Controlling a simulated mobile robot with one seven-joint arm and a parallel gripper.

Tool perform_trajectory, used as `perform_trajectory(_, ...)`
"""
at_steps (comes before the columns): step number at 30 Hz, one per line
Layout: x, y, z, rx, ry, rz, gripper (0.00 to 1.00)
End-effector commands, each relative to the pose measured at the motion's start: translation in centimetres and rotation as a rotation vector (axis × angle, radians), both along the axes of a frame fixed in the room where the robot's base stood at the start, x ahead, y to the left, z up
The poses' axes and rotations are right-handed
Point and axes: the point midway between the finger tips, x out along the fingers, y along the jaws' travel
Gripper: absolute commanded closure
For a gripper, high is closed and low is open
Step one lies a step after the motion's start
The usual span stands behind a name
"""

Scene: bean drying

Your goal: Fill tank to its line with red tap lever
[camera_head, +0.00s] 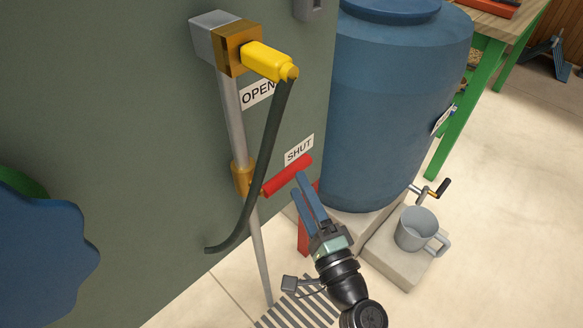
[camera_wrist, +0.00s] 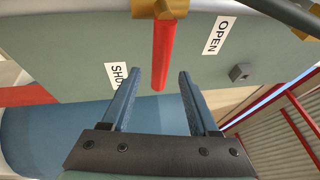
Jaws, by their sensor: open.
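The red tap lever (camera_head: 289,175) sticks out from a brass fitting (camera_head: 242,178) on the vertical grey pipe. Its free end is beside the SHUT label (camera_head: 299,150). The OPEN label (camera_head: 257,95) is higher on the grey-green wall. My gripper (camera_head: 303,183) is open, with its blue fingers near the lever's free end. In the wrist view the red lever (camera_wrist: 163,50) comes down between my open fingertips (camera_wrist: 158,80), with gaps on both sides. A large blue tank (camera_head: 385,110) stands to the right; its fill line and water level do not show.
A yellow fitting (camera_head: 268,61) tops the pipe, and a dark hose (camera_head: 265,160) hangs from it close to the lever. A grey mug (camera_head: 416,230) stands on a stone block (camera_head: 390,262) below a small tap (camera_head: 436,190). A floor grate (camera_head: 300,310) lies beneath.

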Motion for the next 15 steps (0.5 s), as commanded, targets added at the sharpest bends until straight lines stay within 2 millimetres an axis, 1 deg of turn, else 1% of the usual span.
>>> perform_trajectory(1, 1.0, 0.4, 0.3, 0.0, -0.002, 0.002, 0.39)
perform_trajectory(6, 3.4, 1.4, 0.7, -0.001, -0.001, 0.001, 0.39)
perform_trajectory(10, 4.4, 1.8, 0.9, -0.001, 0.0, 0.0, 0.39)
perform_trajectory(15, 4.7, 1.9, 0.9, -0.001, 0.0, -0.001, 0.39)
